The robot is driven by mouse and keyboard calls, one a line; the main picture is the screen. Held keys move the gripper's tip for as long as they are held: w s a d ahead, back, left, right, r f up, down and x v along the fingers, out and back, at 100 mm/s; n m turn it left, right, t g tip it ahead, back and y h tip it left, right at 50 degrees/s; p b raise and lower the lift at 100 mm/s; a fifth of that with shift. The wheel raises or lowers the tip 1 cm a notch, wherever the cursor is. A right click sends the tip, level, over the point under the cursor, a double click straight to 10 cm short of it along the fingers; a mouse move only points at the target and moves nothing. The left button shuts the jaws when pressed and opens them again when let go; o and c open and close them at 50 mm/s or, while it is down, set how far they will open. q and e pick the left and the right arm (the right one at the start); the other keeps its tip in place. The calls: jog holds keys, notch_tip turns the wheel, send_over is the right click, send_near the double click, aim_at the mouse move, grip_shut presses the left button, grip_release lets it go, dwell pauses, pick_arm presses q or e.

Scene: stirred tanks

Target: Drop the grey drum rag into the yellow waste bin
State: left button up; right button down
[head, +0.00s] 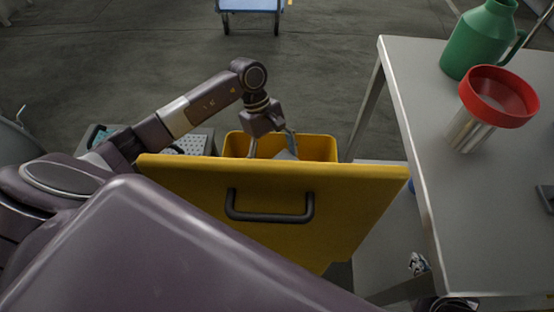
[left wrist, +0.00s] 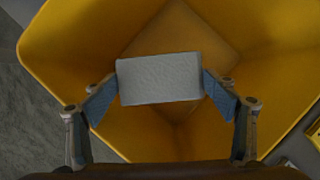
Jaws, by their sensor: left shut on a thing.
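The yellow waste bin (head: 329,148) stands open beyond a raised yellow panel in the head view. My left gripper (head: 271,155) reaches down into the bin's mouth from above. In the left wrist view my left gripper (left wrist: 160,98) is shut on the grey drum rag (left wrist: 160,78), a pale rectangular piece held between both fingers. The rag is over the bin's inside, with the yellow walls (left wrist: 270,40) around it.
The yellow panel (head: 345,205) with a dark handle (head: 270,216) stands tilted before the bin. A grey table (head: 420,110) at right holds a green jug (head: 484,42) and a red-topped metal vessel (head: 497,95). A blue cart (head: 250,5) stands far back. The floor behind the bin is clear.

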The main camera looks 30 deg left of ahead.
pick_arm(q)
jog(key=o, duration=1.2)
jog(key=v, duration=1.2)
